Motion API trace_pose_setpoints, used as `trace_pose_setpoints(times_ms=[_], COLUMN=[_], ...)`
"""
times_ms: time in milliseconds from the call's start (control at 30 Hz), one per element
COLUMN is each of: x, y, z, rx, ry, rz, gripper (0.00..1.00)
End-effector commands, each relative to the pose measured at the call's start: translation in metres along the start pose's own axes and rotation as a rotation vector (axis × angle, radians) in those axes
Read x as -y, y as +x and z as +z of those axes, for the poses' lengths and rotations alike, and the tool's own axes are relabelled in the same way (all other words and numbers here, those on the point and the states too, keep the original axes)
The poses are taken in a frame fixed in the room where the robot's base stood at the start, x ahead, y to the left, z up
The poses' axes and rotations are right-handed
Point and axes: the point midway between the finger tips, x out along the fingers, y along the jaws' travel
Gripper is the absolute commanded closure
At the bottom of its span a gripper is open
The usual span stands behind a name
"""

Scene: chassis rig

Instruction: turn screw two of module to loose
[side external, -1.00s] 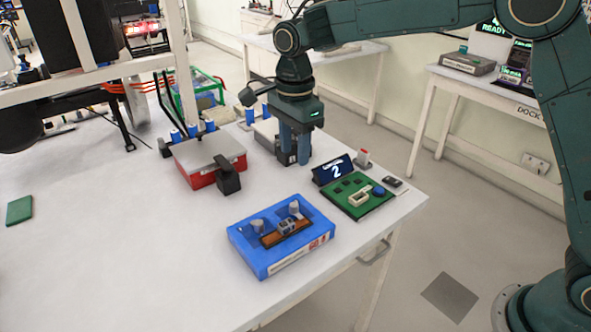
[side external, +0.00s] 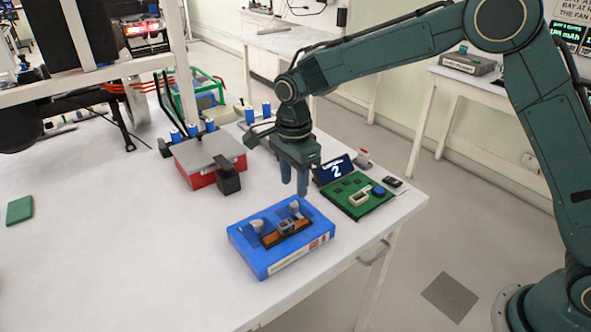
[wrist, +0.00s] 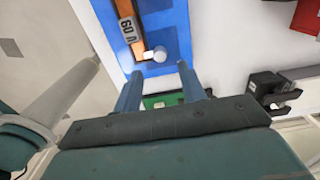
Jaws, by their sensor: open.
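The module is an orange-brown bar (side external: 287,231) lying in a blue tray (side external: 262,262) on the table, with a pale knob-like screw near each end. The near-left screw (side external: 257,227) stands upright. The far-right screw (side external: 294,207) is just below my gripper (side external: 294,190), which points down, open and empty, above the tray's far edge. In the wrist view, the bar (wrist: 128,12) and one round white screw (wrist: 160,53) with a small pale tab show just ahead of and between my fingertips (wrist: 160,77), apart from them. I cannot tell which screw is number two.
A green board (side external: 357,200) with a "2" sign (side external: 334,170) stands close right of my gripper. A red box with a grey lid (side external: 208,152) and a black block (side external: 228,180) are to the left.

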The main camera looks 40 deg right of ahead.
Motion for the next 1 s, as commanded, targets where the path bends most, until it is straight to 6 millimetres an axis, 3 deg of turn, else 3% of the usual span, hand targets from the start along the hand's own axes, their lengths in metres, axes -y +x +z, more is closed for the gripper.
trace_pose_setpoints(times_ms=[200, 400, 833, 1000], x=[-0.001, 0.0, 0.0, 0.0], y=[0.033, 0.052, 0.058, 0.058], z=[0.0, 0.0, 0.0, 0.0], rx=[-0.001, 0.0, 0.0, 0.0], ry=[0.0, 0.0, 0.0, 0.0], rz=[0.003, 0.002, 0.0, 0.0], gripper=[0.59, 0.59, 0.59, 0.91])
